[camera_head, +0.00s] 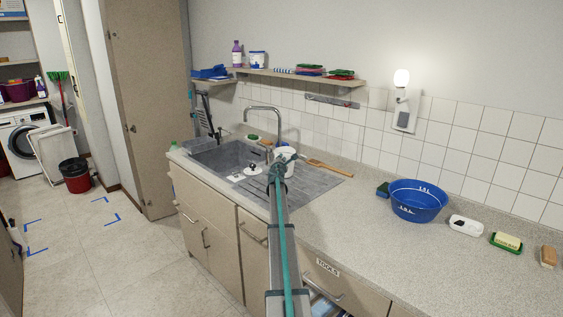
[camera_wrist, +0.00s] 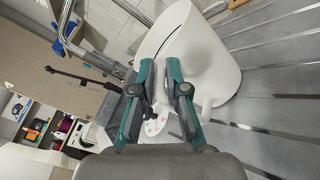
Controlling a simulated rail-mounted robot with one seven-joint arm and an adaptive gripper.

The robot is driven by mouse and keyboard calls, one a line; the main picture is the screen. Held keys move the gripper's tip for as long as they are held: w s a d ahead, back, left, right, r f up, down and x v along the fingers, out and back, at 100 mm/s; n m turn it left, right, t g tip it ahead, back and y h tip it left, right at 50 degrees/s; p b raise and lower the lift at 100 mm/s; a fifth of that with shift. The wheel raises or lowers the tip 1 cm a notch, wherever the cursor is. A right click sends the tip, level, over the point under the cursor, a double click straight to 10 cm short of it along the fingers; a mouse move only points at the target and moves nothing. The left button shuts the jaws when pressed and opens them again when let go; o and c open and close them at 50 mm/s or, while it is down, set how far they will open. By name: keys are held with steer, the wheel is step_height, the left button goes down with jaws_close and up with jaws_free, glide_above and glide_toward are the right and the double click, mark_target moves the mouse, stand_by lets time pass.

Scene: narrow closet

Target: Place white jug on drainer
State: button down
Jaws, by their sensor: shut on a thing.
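The white jug (camera_head: 288,158) is at the sink end of the grey ribbed drainer (camera_head: 318,181). In the wrist view the jug (camera_wrist: 212,60) is large, tilted in the picture, with its open mouth to the upper left and the drainer (camera_wrist: 275,90) behind it. My gripper (camera_head: 277,166) is at the jug's near side. In the wrist view my gripper (camera_wrist: 168,90) is shut on the jug at its handle side, with the fingers partly hiding the handle. I cannot tell whether the jug's base touches the drainer.
The sink basin (camera_head: 222,156) with its tap (camera_head: 278,120) lies left of the drainer. A white round item (camera_head: 252,170) sits near the basin's edge. A wooden brush (camera_head: 328,167) lies along the drainer's back. A blue bowl (camera_head: 416,204) stands farther right on the counter.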

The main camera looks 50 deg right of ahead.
steer(key=c, duration=1.6)
jaws_free()
steer(key=shift+f, duration=0.1)
steer(key=shift+c, duration=0.2)
steer(key=o, duration=0.5)
steer(key=shift+c, duration=0.2)
steer(key=b+v, duration=0.1)
steer(key=v, duration=1.1)
steer(key=shift+b, duration=0.35)
